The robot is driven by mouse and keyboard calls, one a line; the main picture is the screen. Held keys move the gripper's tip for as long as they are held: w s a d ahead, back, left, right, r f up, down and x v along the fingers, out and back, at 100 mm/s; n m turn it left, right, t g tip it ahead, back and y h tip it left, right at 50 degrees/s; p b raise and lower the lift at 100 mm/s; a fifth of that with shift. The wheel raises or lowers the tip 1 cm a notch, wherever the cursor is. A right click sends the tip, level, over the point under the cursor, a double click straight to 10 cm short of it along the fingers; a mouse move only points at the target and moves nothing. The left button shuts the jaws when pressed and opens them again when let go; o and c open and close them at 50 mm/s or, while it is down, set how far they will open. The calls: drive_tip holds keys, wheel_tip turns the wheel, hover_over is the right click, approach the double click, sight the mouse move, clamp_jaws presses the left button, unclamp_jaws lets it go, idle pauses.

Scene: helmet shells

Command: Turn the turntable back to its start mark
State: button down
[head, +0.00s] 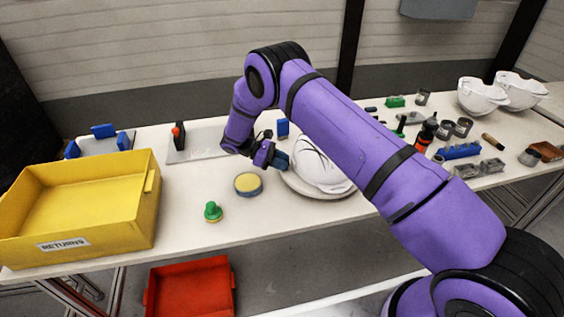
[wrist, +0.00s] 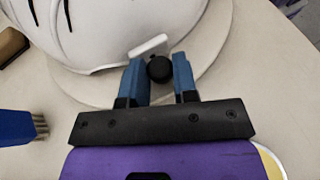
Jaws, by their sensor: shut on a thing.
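The round, pale turntable (head: 302,190) lies on the bench with a white helmet shell (head: 318,165) with dark slots on it. In the wrist view the turntable's bare rim (wrist: 212,82) curves under my gripper, and the shell (wrist: 110,30) fills the top left. My gripper (head: 282,160) is at the turntable's left side. In the wrist view its blue fingers (wrist: 160,75) are on either side of a black round knob (wrist: 159,68) near the rim, shut on it. A small white tab (wrist: 148,46) stands just beyond the knob. I cannot make out a start mark.
A yellow returns bin (head: 85,205) stands at the left and a red bin (head: 190,288) below the bench. A round yellow-topped tin (head: 248,184) and a green knobbed piece (head: 213,211) are left of the turntable. A blue brush (wrist: 20,127) lies nearby. Tools and parts crowd the right.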

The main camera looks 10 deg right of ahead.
drive_tip(key=c, duration=1.2)
unclamp_jaws()
drive_tip(key=shift+v, duration=5.4)
drive_tip(key=shift+s, duration=0.1)
